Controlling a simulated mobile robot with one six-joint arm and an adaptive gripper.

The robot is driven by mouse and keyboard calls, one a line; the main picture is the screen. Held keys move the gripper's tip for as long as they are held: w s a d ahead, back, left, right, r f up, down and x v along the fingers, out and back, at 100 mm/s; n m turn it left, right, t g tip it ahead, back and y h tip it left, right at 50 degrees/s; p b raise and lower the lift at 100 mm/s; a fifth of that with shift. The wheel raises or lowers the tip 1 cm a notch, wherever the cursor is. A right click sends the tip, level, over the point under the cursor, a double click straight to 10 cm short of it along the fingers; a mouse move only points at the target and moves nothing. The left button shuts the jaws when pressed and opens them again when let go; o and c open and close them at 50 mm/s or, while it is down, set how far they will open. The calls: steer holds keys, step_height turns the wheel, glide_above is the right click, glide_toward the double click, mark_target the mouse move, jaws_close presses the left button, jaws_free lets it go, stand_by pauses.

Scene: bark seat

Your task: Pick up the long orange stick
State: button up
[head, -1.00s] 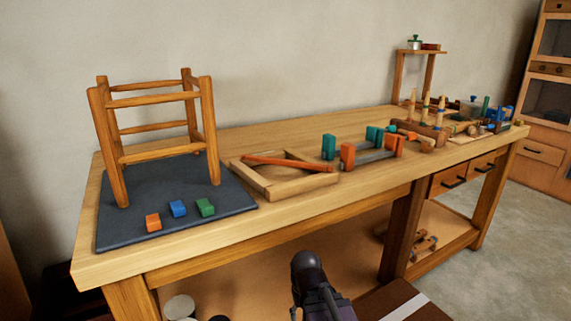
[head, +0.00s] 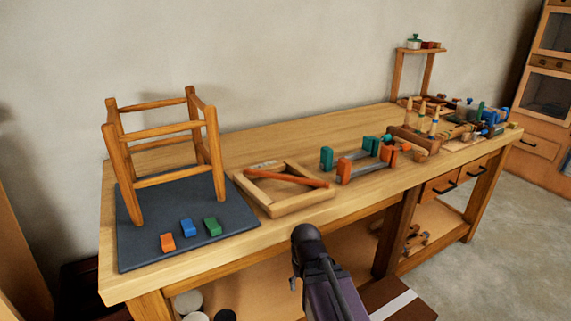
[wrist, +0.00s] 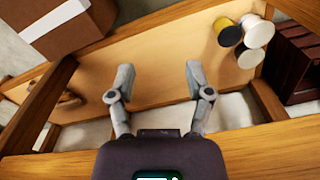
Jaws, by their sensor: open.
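The long orange stick (head: 287,178) lies slanted across a shallow wooden tray (head: 285,208) on the workbench. Its right end rests at the tray's right rim; its left end is inside near the left side. In the head view my arm rises at the front of the bench, and the gripper itself cannot be made out there. In the wrist view my gripper (wrist: 158,80) is open and empty, with its two fingers apart above the bench's lower shelf. The stick does not show in the wrist view.
A wooden stool frame (head: 165,150) stands on a dark mat (head: 150,250) with orange, blue and green blocks. Clamps (head: 355,165) lie right of the tray. In the wrist view, the lower shelf (wrist: 160,75) holds several spools (wrist: 229,35), and a brown box (wrist: 65,25) is nearby.

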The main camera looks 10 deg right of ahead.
steer(key=w+r+n+p, duration=0.1)
steer(key=w+r+p, duration=0.2)
steer(key=r+p, duration=1.15)
steer(key=w+r+n+p, duration=0.1)
steer(key=w+r+p, duration=0.2)
steer(key=r+p, duration=1.2)
steer(key=w+r+n+p, duration=0.1)
steer(key=w+n, duration=0.4)
steer(key=w, duration=0.6)
steer(key=w+r+n+p, duration=0.2)
steer(key=w+n, duration=0.3)
steer(key=w, duration=0.6)
steer(key=shift+w+d+r, duration=0.15)
steer(key=shift+r, duration=0.6)
steer(key=shift+f, duration=0.15)
steer(key=b, duration=0.9)
glide_above(285, 178)
steer(key=w, duration=0.1)
step_height(285, 178, down, 8)
steer(key=shift+w+f, duration=0.1)
steer(key=shift+f, duration=0.1)
steer(key=shift+d+f+b, duration=0.1)
steer(key=shift+f+b, duration=2.3)
steer(key=shift+f, duration=0.2)
